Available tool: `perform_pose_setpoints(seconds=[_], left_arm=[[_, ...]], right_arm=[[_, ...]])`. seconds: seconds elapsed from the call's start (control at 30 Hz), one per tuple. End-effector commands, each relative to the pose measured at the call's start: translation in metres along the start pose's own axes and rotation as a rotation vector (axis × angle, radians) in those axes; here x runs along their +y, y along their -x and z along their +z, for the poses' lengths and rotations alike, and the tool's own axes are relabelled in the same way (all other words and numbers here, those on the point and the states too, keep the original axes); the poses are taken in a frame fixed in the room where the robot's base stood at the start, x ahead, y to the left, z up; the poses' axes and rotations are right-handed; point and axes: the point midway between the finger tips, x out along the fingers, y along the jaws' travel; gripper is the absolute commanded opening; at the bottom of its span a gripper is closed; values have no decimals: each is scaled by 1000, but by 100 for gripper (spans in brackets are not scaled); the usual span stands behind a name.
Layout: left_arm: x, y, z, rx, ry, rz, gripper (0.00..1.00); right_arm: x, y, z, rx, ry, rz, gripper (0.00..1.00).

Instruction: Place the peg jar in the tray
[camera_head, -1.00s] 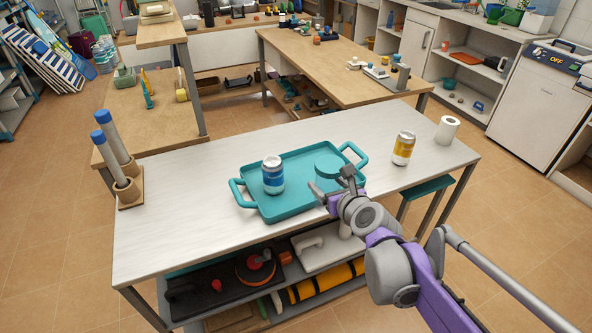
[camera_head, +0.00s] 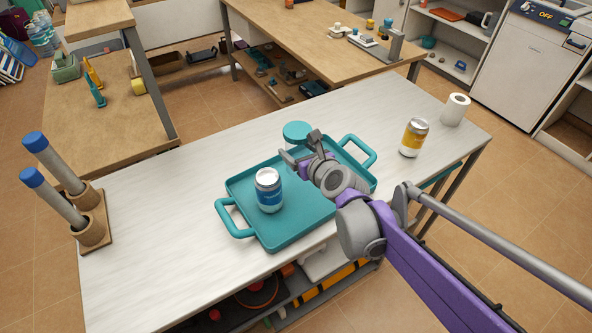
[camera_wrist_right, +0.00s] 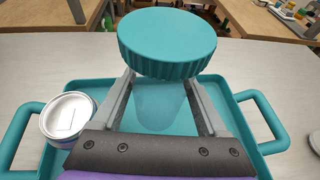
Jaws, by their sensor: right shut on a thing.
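The peg jar has a ribbed teal lid (camera_head: 296,131) and a clear body (camera_wrist_right: 160,108) that shows faintly in the wrist view. My right gripper (camera_head: 303,153) is shut on the jar's body, below the lid (camera_wrist_right: 167,42). The jar appears upright, at the far edge of the teal tray (camera_head: 292,228) in the head view. The arm hides its lower part there, and its exact height is unclear. The tray also shows behind the jar in the wrist view (camera_wrist_right: 95,88). My left gripper is not in view.
A blue and white can (camera_head: 268,190) stands in the tray's left part. A yellow can (camera_head: 413,137) and a paper roll (camera_head: 455,109) stand on the table to the right. Blue-topped cylinders in a wooden holder (camera_head: 100,222) stand at left. The tray's front middle is clear.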

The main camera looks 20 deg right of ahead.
Motion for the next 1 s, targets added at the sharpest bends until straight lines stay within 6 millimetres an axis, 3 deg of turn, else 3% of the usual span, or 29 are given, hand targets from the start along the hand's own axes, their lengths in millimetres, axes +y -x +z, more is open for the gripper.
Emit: perform_pose_setpoints(seconds=[0.03, 0.5, 0.87, 0.9, 1.0], left_arm=[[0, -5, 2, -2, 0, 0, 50], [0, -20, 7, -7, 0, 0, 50], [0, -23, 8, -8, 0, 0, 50], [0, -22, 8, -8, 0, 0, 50], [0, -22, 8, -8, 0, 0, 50]], right_arm=[[0, -5, -10, 1, 0, 0, 13], [0, -24, -56, 0, 0, 0, 13], [0, -24, -59, 0, 0, 0, 13], [0, -24, -58, 0, 0, 0, 82], [0, -24, -58, 0, 0, 0, 100]])
